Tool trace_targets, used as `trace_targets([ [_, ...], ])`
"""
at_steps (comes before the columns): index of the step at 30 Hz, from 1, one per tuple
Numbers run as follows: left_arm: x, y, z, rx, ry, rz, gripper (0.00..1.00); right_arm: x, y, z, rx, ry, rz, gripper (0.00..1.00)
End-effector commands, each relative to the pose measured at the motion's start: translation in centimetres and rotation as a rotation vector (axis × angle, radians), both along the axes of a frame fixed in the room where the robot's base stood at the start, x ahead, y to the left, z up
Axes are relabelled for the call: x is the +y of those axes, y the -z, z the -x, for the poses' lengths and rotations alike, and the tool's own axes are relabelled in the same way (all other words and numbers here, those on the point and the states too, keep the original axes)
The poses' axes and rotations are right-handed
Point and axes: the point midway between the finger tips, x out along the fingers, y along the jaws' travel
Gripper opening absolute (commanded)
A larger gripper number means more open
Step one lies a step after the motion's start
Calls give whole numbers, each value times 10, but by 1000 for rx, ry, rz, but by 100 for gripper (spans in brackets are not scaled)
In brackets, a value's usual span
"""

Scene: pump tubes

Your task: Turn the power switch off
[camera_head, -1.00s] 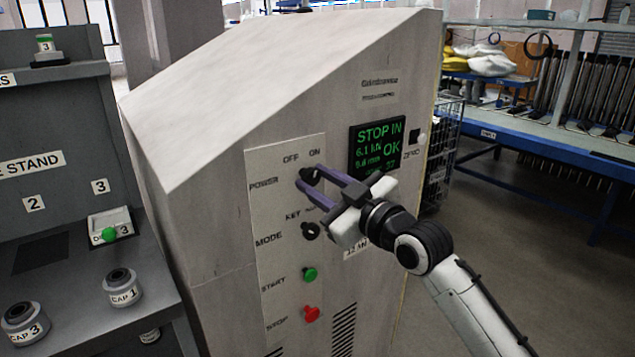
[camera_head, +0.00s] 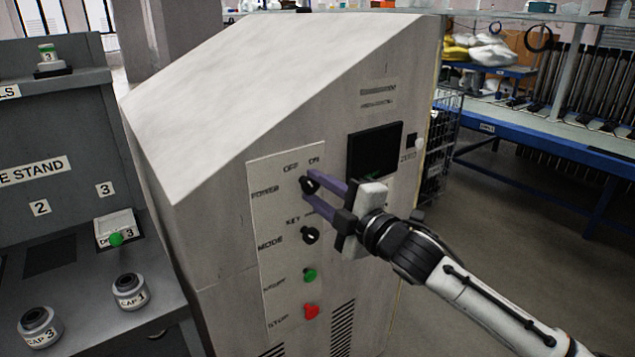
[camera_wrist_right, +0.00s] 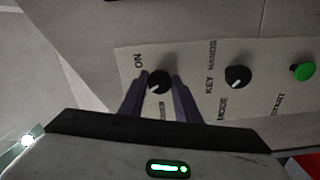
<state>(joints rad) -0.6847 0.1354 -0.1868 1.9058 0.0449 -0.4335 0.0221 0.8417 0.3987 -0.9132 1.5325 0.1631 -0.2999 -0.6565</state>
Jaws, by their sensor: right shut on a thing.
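The power switch (camera_head: 309,186) is a black round knob on the light label strip of the grey cabinet, below the OFF and ON marks. My right gripper (camera_head: 307,185) has its two purple fingers on either side of the knob and is shut on it. In the right wrist view the knob (camera_wrist_right: 159,81) sits between the finger ends, its white pointer mark visible. The display (camera_head: 375,150) on the cabinet is dark, with only a faint green trace low on it. My left gripper is not in view.
Below the switch are the black mode knob (camera_head: 310,236), the green start button (camera_head: 309,275) and the red stop button (camera_head: 311,311). A grey stand (camera_head: 60,260) with caps is at left. Open floor lies right of the cabinet.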

Motion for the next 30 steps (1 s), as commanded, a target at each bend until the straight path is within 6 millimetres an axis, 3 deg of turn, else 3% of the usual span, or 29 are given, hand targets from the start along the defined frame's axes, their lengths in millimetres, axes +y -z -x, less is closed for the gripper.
trace_targets([
  [12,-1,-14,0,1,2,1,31,0,0,0,-120,-1,169,7],
  [30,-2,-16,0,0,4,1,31,0,1,0,-140,-1,196,7],
])
